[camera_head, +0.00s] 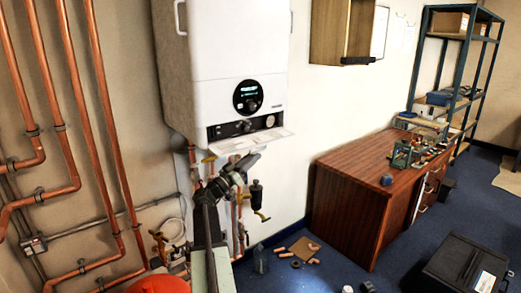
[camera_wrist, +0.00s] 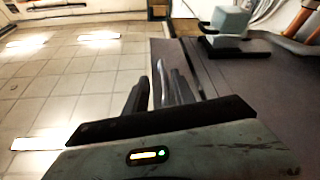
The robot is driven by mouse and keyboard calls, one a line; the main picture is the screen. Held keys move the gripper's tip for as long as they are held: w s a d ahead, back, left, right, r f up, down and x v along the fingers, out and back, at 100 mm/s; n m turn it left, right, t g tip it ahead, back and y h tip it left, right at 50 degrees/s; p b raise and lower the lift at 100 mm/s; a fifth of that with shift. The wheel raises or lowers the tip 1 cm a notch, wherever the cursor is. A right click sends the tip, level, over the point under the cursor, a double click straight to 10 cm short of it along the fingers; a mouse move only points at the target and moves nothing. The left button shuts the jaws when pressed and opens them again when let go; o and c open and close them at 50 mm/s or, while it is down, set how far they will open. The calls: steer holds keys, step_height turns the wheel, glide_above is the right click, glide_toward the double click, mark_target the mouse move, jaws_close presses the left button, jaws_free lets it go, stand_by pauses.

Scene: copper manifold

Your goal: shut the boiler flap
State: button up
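The white boiler (camera_head: 222,50) hangs on the wall in the head view, with a dark round dial (camera_head: 247,97) on its front. Its flap (camera_head: 251,140) is a pale panel at the bottom front edge, standing out roughly level under the control strip (camera_head: 243,125). My gripper (camera_head: 250,160) is just below the flap; whether it touches it I cannot tell. In the wrist view my gripper (camera_wrist: 163,85) shows dark fingers close together, pointing away from the camera. Their gap is unclear, and I see nothing surely held.
Copper pipes (camera_head: 60,130) run down the left wall. Valves and pipes hang under the boiler around my arm. A wooden workbench (camera_head: 345,185) stands to the right, a wall cabinet (camera_head: 335,30) above. A black case (camera_head: 465,272) and loose parts (camera_head: 299,250) lie on the blue floor.

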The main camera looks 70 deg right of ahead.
steer(key=p+x, duration=0.1)
steer(key=x, duration=0.4)
steer(key=shift+d+r+p, duration=0.15)
steer(key=shift+d+p, duration=0.15)
steer(key=shift+p, duration=0.05)
jaws_close()
stand_by(0.9)
